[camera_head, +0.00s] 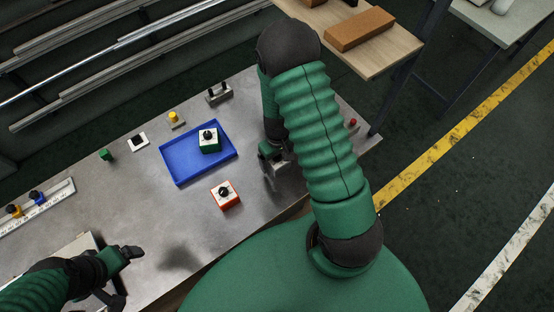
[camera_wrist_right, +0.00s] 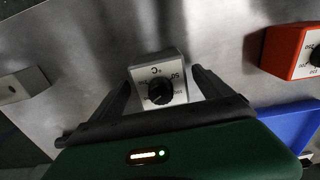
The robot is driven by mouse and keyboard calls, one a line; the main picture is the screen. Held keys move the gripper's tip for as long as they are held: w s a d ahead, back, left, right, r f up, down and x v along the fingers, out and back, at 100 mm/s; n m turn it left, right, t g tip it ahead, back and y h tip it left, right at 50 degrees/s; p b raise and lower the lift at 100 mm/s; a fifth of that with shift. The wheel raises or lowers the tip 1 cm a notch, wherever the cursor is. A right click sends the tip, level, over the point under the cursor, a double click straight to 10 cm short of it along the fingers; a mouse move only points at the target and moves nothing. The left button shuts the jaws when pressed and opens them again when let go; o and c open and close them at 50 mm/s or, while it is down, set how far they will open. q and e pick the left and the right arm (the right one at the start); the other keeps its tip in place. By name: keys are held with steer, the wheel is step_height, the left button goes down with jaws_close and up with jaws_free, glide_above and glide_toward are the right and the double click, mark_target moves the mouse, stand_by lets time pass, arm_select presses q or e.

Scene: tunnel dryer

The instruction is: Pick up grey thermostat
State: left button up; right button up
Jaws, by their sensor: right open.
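The grey thermostat (camera_wrist_right: 158,82) has a white dial face with a black knob and sits on the metal bench. In the right wrist view it lies between the two spread fingers of my right gripper (camera_wrist_right: 161,78); I cannot tell whether they touch it. In the head view my right gripper (camera_head: 272,172) is low over the bench, right of the blue tray, and mostly hides the thermostat. My left gripper (camera_head: 124,274) is at the lower left, fingers apart and empty.
A red thermostat (camera_head: 225,195) stands left of my right gripper. A blue tray (camera_head: 175,170) holds a green thermostat (camera_head: 209,142). A yellow button (camera_head: 176,119), a white switch (camera_head: 138,142) and a green block (camera_head: 105,155) stand behind. The bench front is mostly clear.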

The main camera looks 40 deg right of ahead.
steer(key=shift+s+f, duration=0.1)
steer(key=shift+f, duration=0.85)
steer(key=c, duration=1.6)
